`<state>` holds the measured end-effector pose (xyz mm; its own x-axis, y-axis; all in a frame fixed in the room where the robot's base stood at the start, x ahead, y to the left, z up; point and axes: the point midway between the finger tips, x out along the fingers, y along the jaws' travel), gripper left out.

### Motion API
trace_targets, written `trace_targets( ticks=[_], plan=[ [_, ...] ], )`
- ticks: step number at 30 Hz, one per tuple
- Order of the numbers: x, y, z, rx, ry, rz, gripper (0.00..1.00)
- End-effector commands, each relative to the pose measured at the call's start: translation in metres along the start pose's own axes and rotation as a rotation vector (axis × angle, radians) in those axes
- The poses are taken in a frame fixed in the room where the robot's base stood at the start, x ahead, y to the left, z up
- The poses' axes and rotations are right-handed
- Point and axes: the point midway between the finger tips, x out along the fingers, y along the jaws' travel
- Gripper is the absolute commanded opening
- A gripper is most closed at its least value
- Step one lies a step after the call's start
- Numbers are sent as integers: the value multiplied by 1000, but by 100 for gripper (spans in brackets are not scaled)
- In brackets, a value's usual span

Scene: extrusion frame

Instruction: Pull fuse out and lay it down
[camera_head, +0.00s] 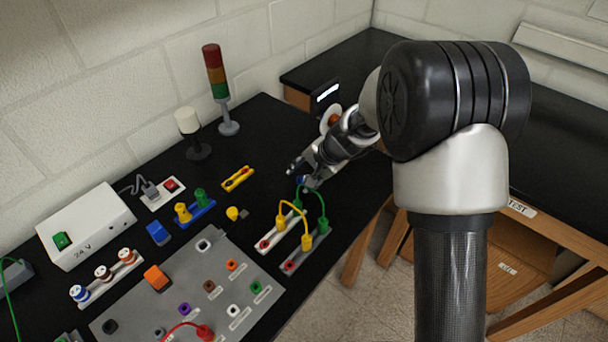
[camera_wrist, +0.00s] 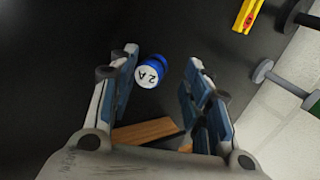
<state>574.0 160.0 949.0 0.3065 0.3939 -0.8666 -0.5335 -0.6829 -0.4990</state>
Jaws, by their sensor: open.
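A blue fuse with a white face marked "2 A" (camera_wrist: 151,73) shows in the wrist view over the black table top, near my fingertips. My gripper (camera_wrist: 156,68) is open, one finger on each side of the fuse, with dark gaps visible. I cannot tell for sure whether the fuse rests on the table. In the head view my gripper (camera_head: 300,174) is low over the table beyond the cables, with a small bit of blue at its tips. A pale fuse holder (camera_head: 111,279) at the left carries a blue-ringed fuse (camera_head: 79,292) and two reddish ones.
Yellow and green cables (camera_head: 281,214) arch over grey strips just in front of my gripper. A yellow part (camera_head: 237,178) lies to its left. A signal tower (camera_head: 217,90) and a white-topped lamp (camera_head: 188,130) stand behind. The table's right edge is close by.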

Motion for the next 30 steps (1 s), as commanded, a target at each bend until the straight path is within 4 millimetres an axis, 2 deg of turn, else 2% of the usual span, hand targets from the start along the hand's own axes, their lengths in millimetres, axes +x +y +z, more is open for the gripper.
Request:
trace_targets(
  ticks=[9, 15, 21, 30],
  plan=[
    [-64, -1, -2, -1, 6, -4, 44],
    [-99, 0, -1, 0, 4, -2, 44],
    [-113, 0, 0, 0, 1, 0, 44],
    [-114, 0, 0, 0, 1, 0, 44]
  ],
)
